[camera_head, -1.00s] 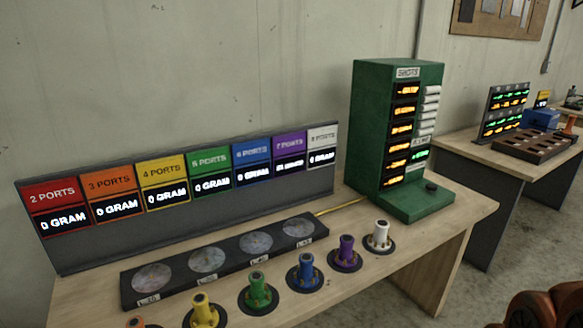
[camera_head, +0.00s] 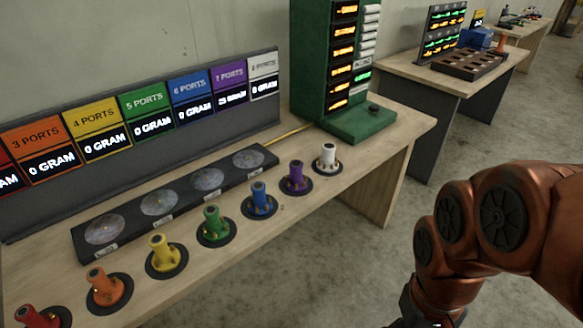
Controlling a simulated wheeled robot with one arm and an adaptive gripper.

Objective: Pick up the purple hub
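The purple hub (camera_head: 296,177) stands upright on a round black pad on the wooden table (camera_head: 345,185). It is between the blue hub (camera_head: 261,199) on its left and the white hub (camera_head: 327,157) on its right. My copper-coloured arm enters from the right, over the floor beyond the table's front edge. A dark part at the arm's lower end shows at the bottom edge, but my gripper's fingertips are not visible. The arm is well apart from the purple hub.
Green (camera_head: 213,223), yellow (camera_head: 162,251), orange (camera_head: 104,284) and red (camera_head: 40,317) hubs continue the row. A black tray with round discs (camera_head: 122,208) lies behind them. A green cabinet (camera_head: 360,120) stands at the table's far end. Grey floor is clear between table and arm.

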